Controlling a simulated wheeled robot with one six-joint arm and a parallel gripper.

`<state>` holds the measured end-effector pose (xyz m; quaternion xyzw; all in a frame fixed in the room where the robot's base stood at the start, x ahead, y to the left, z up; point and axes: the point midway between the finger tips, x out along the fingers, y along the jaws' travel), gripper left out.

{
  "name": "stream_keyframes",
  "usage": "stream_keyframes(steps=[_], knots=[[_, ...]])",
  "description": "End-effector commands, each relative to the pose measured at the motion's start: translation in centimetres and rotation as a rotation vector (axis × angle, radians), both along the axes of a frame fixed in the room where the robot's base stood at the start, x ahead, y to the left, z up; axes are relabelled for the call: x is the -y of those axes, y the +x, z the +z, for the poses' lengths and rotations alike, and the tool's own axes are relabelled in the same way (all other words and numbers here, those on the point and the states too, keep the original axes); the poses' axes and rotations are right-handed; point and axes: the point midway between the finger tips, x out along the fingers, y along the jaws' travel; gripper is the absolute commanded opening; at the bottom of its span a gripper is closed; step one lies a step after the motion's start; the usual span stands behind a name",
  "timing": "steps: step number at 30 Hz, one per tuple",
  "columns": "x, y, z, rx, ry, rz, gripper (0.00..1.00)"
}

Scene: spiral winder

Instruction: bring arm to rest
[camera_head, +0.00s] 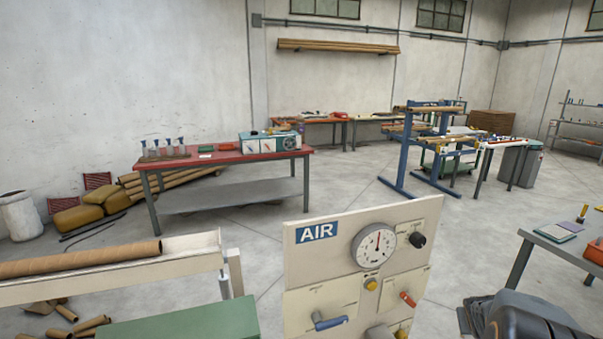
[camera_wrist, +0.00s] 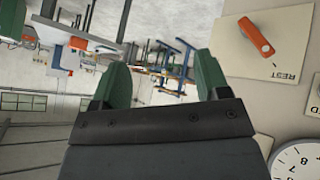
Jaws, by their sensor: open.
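My gripper (camera_wrist: 160,64) shows in the wrist view, which is upside down, with its two green fingers apart and nothing between them. The cream AIR panel (camera_head: 336,255) stands at the lower middle of the head view. An orange-red lever (camera_head: 408,299) is on its right side; in the wrist view the orange lever (camera_wrist: 250,38) lies on a plate marked REST, right of my fingers and apart from them. The panel also has a gauge (camera_head: 373,246), a black knob (camera_head: 417,240), a yellow button (camera_head: 371,284) and a blue lever (camera_head: 330,321).
A cardboard tube (camera_head: 80,260) lies in a trough at left, beside a green block (camera_head: 185,321). A red-topped bench (camera_head: 225,157) and a blue rack (camera_head: 399,160) stand farther back. A grey table (camera_head: 565,250) is at right. Open floor lies between them.

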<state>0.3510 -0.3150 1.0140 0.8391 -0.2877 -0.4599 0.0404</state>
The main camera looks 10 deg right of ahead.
Motion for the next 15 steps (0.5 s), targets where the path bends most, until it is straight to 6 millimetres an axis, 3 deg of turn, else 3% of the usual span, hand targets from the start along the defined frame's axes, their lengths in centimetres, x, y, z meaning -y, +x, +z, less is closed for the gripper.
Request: stream_keyframes(steps=[6, 9, 12, 15], knots=[[-15.3, -2.7, 1.2, -0.232, 0.3, 0.025, 0.69], [-21.6, -4.0, 2.2, -0.285, 0.4, 0.115, 0.69], [-26.2, -4.8, 3.4, -0.276, 0.443, 0.223, 0.69], [-28.8, -4.8, 4.6, -0.238, 0.427, 0.323, 0.69]])
